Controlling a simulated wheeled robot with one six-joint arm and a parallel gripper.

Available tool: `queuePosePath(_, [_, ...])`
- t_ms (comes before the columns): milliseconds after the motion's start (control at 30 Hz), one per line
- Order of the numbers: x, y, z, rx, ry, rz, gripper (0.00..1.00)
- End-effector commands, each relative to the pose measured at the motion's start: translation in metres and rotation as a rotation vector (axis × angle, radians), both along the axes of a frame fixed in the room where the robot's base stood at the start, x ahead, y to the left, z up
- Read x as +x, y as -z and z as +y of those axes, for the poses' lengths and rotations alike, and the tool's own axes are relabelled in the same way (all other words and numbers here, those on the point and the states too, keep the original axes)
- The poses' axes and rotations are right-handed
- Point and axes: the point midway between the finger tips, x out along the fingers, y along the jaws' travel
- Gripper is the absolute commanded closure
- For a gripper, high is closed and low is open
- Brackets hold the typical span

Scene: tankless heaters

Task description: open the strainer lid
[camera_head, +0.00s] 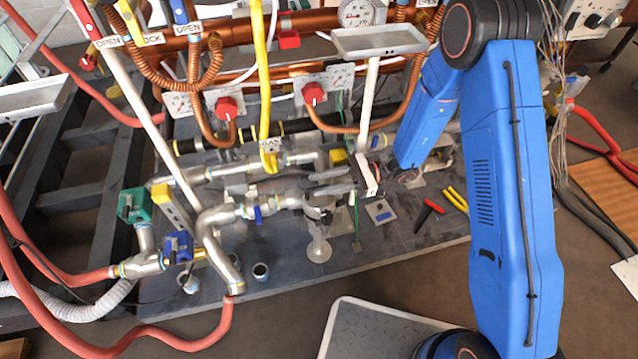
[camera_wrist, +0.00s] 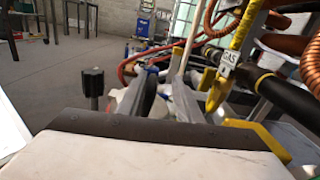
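In the head view a grey metal strainer-like fitting (camera_head: 318,212) stands at the right end of a horizontal pipe, above a round foot on the dark base board. I cannot make out its lid clearly. My gripper (camera_head: 332,182) is beside and just above it, with its grey fingers pointing left, apart from each other. In the wrist view the two fingers of my gripper (camera_wrist: 165,92) reach forward with a gap between them and nothing seen held. A black knob on a stem (camera_wrist: 93,83) stands upright left of the fingers; I cannot tell what it belongs to.
A yellow gas pipe (camera_head: 262,90) and copper coils (camera_head: 205,100) hang behind the gripper. Red-handled (camera_head: 430,214) and yellow-handled tools lie right.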

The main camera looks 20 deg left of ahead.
Motion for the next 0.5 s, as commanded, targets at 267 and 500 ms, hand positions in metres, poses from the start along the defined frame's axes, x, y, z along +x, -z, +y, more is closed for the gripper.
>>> queuePosePath(267, [0.027,0.001,-0.042,-0.001,0.004,-0.001,0.70])
queuePosePath(500, [0.051,0.000,-0.082,0.000,0.005,-0.001,0.70])
